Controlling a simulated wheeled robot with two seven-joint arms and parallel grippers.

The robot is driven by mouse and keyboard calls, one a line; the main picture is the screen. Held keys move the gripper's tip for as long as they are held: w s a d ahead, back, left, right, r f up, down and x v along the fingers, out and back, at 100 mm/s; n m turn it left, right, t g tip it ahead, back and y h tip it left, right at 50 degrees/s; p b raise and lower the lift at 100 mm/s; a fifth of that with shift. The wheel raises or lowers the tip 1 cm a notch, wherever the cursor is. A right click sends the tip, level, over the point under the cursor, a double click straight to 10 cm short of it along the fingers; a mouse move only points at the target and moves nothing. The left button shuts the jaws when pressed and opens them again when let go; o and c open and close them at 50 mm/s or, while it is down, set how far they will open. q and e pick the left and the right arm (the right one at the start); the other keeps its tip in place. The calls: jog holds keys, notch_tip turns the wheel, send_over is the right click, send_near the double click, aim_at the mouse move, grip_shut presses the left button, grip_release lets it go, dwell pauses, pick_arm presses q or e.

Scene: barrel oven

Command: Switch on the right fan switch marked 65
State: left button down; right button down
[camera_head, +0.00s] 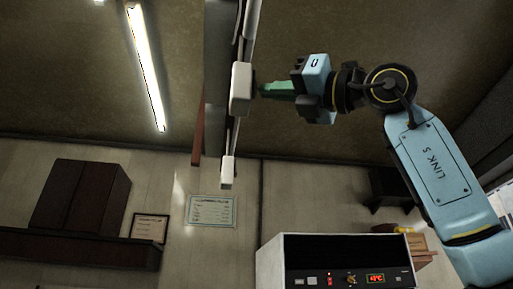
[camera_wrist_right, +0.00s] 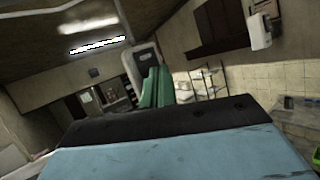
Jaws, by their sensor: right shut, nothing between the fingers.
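Two white switch boxes sit on a grey post. The upper box (camera_head: 241,88) is large and the lower box (camera_head: 228,171) is smaller. No 65 marking is readable, so I cannot tell which box carries it. My right gripper (camera_head: 262,90) is shut and empty, its green fingers pointing left with the tips very close to the upper box; contact is unclear. In the right wrist view the shut fingers (camera_wrist_right: 153,75) overlap a pale box with a dark face (camera_wrist_right: 143,57). Another white box (camera_wrist_right: 259,32) hangs farther right there. My left gripper is out of view.
A white appliance (camera_head: 340,245) with a red display stands below my right arm. The grey post (camera_head: 218,75) runs vertically beside the boxes. A framed notice (camera_head: 211,210) hangs on the wall. A lit tube lamp (camera_head: 146,68) is at upper left.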

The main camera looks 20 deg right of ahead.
jog(key=shift+a, duration=0.2)
jog(key=shift+d, duration=0.15)
dwell(0.3)
jog(key=shift+s+d+r, duration=0.1)
jog(key=shift+s+d, duration=0.05)
jog(key=shift+d, duration=0.55)
jog(key=d, duration=0.1)
jog(key=d+p, duration=0.1)
jog(key=d, duration=0.1)
jog(key=s+d, duration=0.1)
jog(key=shift+s+d+r, duration=0.1)
jog(key=shift+d+r, duration=0.2)
jog(key=shift+d, duration=0.1)
